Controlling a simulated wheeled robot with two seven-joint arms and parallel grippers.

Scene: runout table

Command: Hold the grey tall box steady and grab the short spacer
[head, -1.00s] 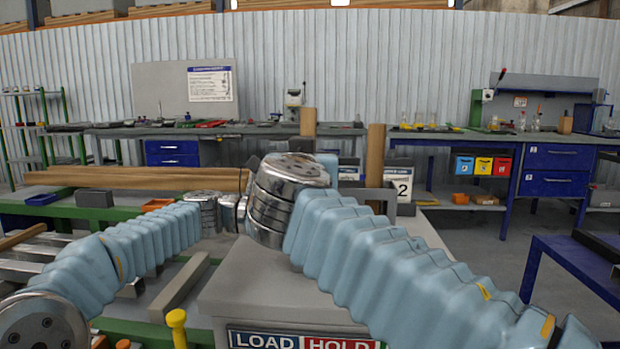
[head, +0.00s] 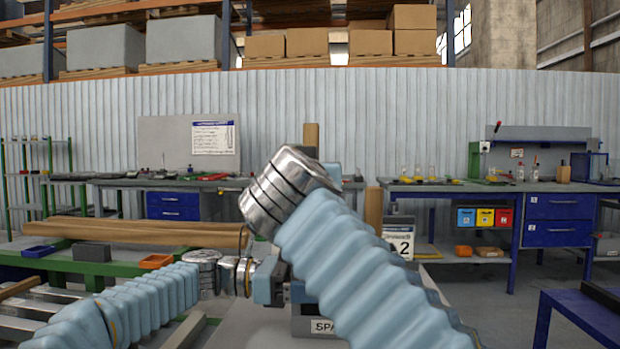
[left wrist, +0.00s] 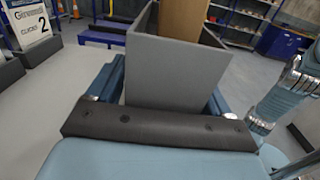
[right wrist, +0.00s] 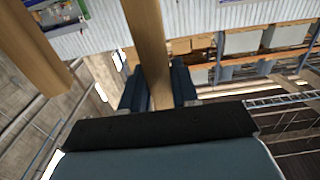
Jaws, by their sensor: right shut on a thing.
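The grey tall box (left wrist: 175,75) stands between the two fingers of my left gripper (left wrist: 165,95) in the left wrist view; the fingers are wide apart along its sides. In the head view my left gripper (head: 275,285) is at the box's left, and the box (head: 305,318) is mostly hidden by my right arm. My right gripper (right wrist: 159,85) is shut on a wooden spacer (right wrist: 146,40), whose top (head: 311,135) shows above my right wrist in the head view. A second wooden spacer (head: 374,207) stands at the box; its wood (left wrist: 185,18) shows inside the box.
A sign with a 2 (head: 400,243) stands right behind the box. A green bench (head: 100,265) with a blue tray (head: 40,251) and an orange tray (head: 156,261) is at left. A blue table (head: 580,310) is at right, with open floor before it.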

